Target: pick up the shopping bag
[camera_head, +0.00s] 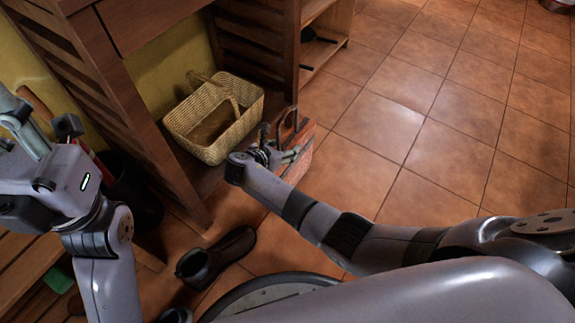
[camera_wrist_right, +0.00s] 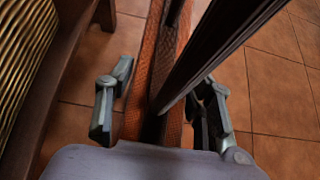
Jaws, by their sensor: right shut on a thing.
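The shopping bag (camera_head: 299,158) is reddish brown with dark upright handles, beside the open shelf's front edge in the head view. My right gripper (camera_head: 275,150) is at its near side, shut on the bag. In the right wrist view the bag's textured, narrow top (camera_wrist_right: 142,75) and a dark slanting handle (camera_wrist_right: 215,45) lie between the two fingers of the right gripper (camera_wrist_right: 162,105). The fingers' exact contact is partly hidden, and so is the bag's underside. My left gripper (camera_head: 25,120) is at the left edge, partly cut off; its jaws are unclear.
A wicker basket (camera_head: 215,118) stands on the wooden shelf just left of the bag. Dark slatted wood (camera_head: 75,85) bounds the left side. A black shoe (camera_head: 215,257) lies on the tiles below. The tiled floor (camera_head: 420,100) to the right is clear.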

